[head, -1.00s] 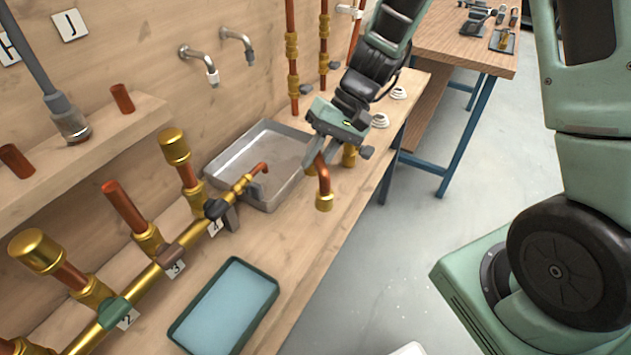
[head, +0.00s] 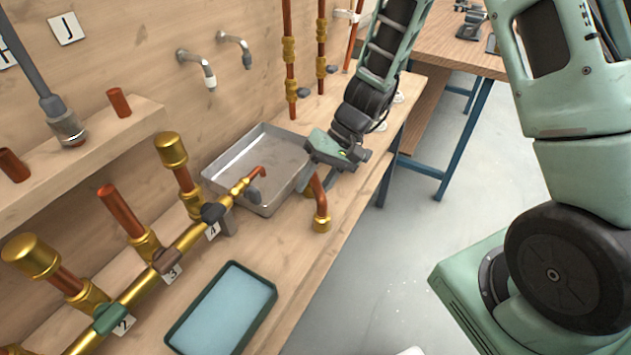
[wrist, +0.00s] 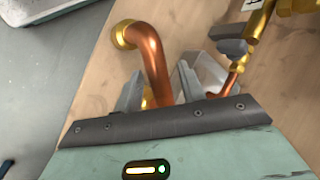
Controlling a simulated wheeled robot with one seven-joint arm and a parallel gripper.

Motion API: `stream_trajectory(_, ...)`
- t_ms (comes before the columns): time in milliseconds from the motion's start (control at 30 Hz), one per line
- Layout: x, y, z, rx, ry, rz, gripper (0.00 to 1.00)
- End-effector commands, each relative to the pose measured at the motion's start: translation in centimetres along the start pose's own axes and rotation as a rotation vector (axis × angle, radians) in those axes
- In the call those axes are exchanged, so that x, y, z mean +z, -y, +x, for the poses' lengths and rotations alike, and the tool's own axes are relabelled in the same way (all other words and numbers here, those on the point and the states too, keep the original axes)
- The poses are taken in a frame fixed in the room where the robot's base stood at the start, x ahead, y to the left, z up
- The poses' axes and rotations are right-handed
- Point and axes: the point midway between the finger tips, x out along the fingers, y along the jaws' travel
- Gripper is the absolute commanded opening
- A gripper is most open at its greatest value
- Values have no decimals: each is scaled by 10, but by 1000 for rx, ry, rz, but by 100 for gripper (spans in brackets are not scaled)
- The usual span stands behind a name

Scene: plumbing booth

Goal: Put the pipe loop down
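The pipe loop (head: 320,203) is a bent copper pipe with brass ends. In the head view one brass end is low at the bench top, right of the metal tray; the far part is hidden behind my gripper (head: 310,176). In the wrist view the loop (wrist: 155,60) runs between the two fingers of my gripper (wrist: 160,88). The fingers stand apart, with narrow gaps beside the copper. A brass end shows at upper left, and a bit of brass shows by the left finger. The loop appears to rest on the bench; its exact contact is partly hidden.
The metal tray (head: 225,176) lies just left of my gripper. A brass manifold with upright copper stubs (head: 150,270) runs along the bench (head: 310,262). A blue-topped tray (head: 222,308) lies in front. Vertical pipes (head: 289,60) stand behind.

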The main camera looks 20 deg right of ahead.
Motion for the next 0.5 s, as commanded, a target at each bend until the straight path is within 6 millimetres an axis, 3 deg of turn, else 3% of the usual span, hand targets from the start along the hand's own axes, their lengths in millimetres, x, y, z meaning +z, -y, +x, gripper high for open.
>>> stream_trajectory(367, 1, 3, -4, 1, 1, 0, 41)
stream_trajectory(500, -1, 2, -23, 0, -5, -1, 41)
